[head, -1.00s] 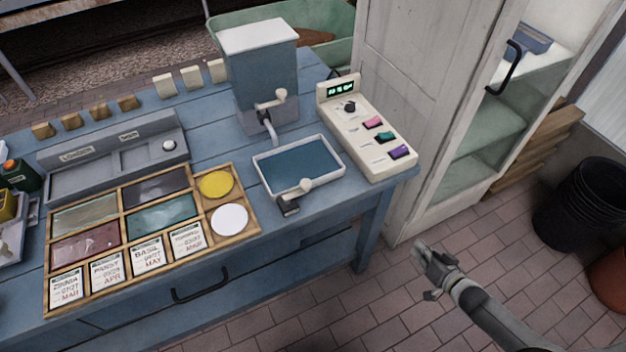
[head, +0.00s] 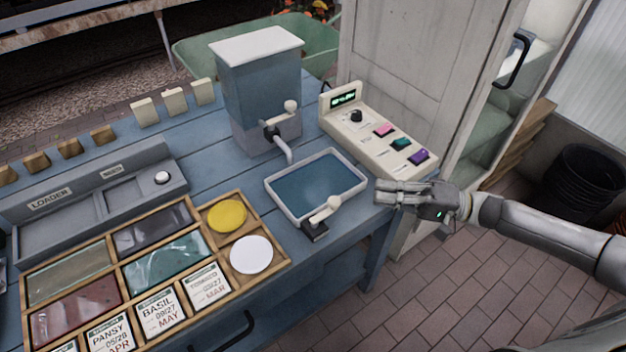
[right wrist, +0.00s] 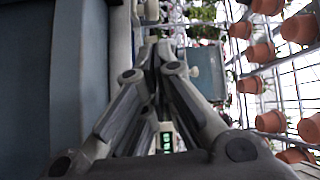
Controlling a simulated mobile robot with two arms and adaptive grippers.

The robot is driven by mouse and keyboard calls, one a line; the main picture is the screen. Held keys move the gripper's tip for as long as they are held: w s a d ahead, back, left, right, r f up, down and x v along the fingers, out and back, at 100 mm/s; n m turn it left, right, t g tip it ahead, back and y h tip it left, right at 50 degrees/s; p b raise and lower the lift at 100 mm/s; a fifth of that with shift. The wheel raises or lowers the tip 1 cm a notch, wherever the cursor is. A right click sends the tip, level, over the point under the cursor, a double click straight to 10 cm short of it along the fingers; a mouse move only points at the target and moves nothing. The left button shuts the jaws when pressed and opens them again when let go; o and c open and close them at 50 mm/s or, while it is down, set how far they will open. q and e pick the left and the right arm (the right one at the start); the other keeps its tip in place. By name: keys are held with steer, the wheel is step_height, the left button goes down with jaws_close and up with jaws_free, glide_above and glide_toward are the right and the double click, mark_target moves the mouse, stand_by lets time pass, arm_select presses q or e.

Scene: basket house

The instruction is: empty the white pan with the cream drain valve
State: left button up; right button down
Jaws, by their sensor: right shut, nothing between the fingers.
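The white pan (head: 275,203) sits on the blue bench near its right front edge, with a dark blue floor or liquid inside; I cannot tell which. Its cream drain valve (head: 325,209) is a lever with a round knob on a dark fitting at the pan's front side. My right gripper (head: 378,192) is shut and empty, just right of the pan and apart from the valve. Its fingers also show in the right wrist view (right wrist: 155,52), pointing away from the camera. My left gripper is not in view.
A blue-grey tank (head: 262,90) with a spout and cream-knobbed lever stands behind the pan. A cream control panel (head: 370,135) with coloured switches lies behind my right gripper. A wooden sorting tray (head: 190,225) lies left. Tiled floor is open at front right.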

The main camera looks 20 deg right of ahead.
mark_target(325, 212)
steer(key=p+x, duration=0.1)
steer(key=x, duration=0.7)
steer(key=shift+w+a+r, duration=0.1)
steer(key=shift+a+r, duration=0.05)
steer(key=shift+w+a, duration=0.1)
steer(key=shift+a, duration=0.1)
arm_select(q)
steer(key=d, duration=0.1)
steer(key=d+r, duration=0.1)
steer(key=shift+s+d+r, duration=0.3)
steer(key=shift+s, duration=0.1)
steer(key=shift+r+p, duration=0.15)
steer(key=shift+p, duration=0.2)
